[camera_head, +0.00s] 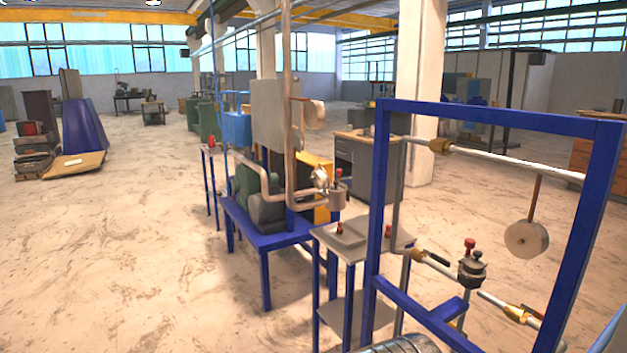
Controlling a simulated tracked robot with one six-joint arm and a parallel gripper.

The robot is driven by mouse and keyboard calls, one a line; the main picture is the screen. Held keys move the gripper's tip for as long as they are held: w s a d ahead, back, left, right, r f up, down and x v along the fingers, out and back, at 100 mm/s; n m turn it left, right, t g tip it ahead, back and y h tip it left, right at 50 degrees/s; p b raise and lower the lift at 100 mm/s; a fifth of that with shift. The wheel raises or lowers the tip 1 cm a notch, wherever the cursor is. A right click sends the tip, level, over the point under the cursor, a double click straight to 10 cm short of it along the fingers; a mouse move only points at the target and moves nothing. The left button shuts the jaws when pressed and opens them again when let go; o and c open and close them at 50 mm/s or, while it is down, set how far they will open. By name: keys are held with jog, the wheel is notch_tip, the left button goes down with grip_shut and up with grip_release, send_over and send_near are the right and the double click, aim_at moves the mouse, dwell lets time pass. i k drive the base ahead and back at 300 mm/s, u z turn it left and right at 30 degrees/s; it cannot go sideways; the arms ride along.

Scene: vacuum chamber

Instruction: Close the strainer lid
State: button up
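A dark grey strainer-like fitting (472,270) with a lid-like top and a red knob sits in the lower pipe line inside the blue frame at right. A second, smaller grey pot-like fitting (338,196) with a red-topped part sits at the pipe end near the middle. I cannot tell which one is the task's strainer, nor whether either lid is open or shut at this size. My gripper is not in view.
The blue upright frame (497,110) stands close at right, with pipes and a round disc (527,239) inside it. A small grey-topped table (360,243) with red-capped parts stands left of it. A blue bench (262,232) carries machinery. The floor (110,260) at left is clear.

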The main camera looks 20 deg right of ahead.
aim_at(320, 178)
jog(key=z, duration=0.1)
jog(key=i, duration=1.9)
jog(key=u, duration=0.5)
jog(key=i, duration=1.45)
jog(key=z, duration=0.4)
